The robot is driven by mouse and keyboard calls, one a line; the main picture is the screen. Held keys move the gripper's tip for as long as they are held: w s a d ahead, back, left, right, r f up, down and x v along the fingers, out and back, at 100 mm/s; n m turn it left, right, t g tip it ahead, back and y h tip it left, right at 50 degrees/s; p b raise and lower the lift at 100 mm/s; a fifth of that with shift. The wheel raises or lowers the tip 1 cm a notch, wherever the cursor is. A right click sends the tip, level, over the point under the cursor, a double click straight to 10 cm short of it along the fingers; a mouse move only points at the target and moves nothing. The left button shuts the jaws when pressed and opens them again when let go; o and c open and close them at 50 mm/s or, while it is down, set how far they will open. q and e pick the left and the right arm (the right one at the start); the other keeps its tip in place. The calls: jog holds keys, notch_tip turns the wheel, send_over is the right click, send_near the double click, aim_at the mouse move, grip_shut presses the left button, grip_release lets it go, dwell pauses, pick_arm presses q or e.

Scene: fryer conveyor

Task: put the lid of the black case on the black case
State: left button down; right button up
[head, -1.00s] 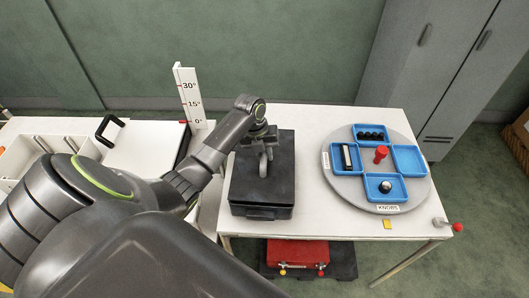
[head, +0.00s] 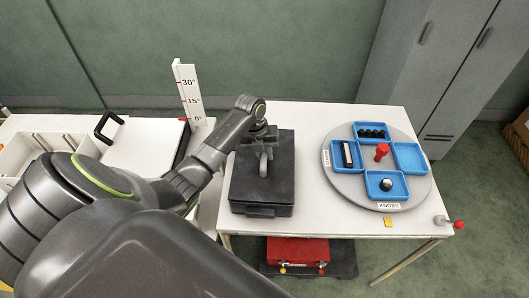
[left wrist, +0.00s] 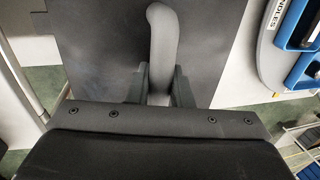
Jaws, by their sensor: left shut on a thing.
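The black case (head: 262,210) stands on the white table, to the left of the turntable. Its dark flat lid (head: 245,185) lies over the top of the case, lined up with its edges; I cannot tell if a thin gap is left between them. A grey curved handle (head: 264,164) stands up from the lid. My left gripper (head: 265,149) is shut on this handle. In the left wrist view the handle (left wrist: 163,40) rises between the fingers (left wrist: 155,88), with the lid (left wrist: 100,45) behind it. My right gripper is not in view.
A grey turntable (head: 345,186) with blue trays and a red knob (head: 382,151) fills the table's right side. An angle scale (head: 189,95) stands at the back left. A red box (head: 297,250) sits below the table. A grey cabinet (head: 420,60) stands behind.

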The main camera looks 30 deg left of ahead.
pick_arm(q)
jog(key=shift+f, duration=0.3)
dwell(0.5)
jog(key=c, duration=0.9)
grip_release()
jog(key=shift+r, duration=0.15)
jog(key=shift+w+d+p+v, duration=0.1)
jog(key=shift+d+p+v, duration=0.1)
jog(key=shift+p+v, duration=0.9)
jog(key=shift+w+d+p+v, duration=0.15)
jog(key=shift+d+p+v, duration=0.05)
jog(key=shift+p+v, duration=0.9)
jog(key=shift+w+d+p+v, duration=0.1)
jog(key=shift+d+p+v, duration=0.1)
jog(key=shift+p+v, duration=0.9)
jog(key=shift+r, duration=0.15)
jog(key=shift+a+r, duration=0.1)
